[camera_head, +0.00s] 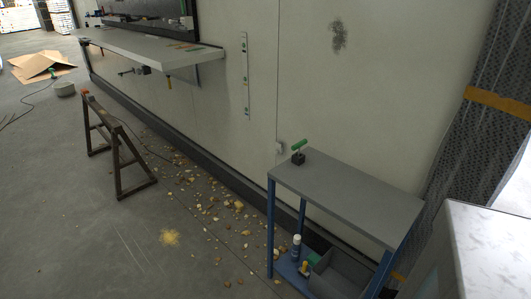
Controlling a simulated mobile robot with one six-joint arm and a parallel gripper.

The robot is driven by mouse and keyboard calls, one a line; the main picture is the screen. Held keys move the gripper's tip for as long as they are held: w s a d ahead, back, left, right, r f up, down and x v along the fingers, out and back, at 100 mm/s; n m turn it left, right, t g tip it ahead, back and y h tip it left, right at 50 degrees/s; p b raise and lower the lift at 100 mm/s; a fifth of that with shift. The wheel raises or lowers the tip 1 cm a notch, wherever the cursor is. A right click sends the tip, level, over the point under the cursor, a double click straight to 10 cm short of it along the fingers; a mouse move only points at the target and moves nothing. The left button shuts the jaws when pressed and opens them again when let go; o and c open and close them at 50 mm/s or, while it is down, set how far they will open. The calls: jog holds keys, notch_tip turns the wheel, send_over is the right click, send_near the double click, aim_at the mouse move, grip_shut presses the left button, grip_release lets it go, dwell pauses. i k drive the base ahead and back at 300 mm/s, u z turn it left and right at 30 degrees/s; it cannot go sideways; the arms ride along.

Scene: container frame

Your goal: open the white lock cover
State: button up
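A small whitish box (279,148) sits on the pale container wall beside a vertical seam, just behind the far left corner of the grey-topped cart. It may be the white lock cover; it is too small to tell whether it is open or shut. My gripper is not in view, so its state and its distance from the box cannot be seen.
The cart (345,190) stands against the wall; a green-handled tool (299,150) is on its top, near the whitish box. Rubble (215,205) lies along the wall base. A sawhorse (115,150) stands left. A shelf (150,48) juts out farther back. Open floor lies at lower left.

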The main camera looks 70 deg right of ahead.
aim_at(278, 150)
jog(key=z, duration=0.1)
jog(key=i, duration=0.8)
jog(key=z, duration=0.65)
jog(key=i, duration=1)
jog(key=z, duration=0.55)
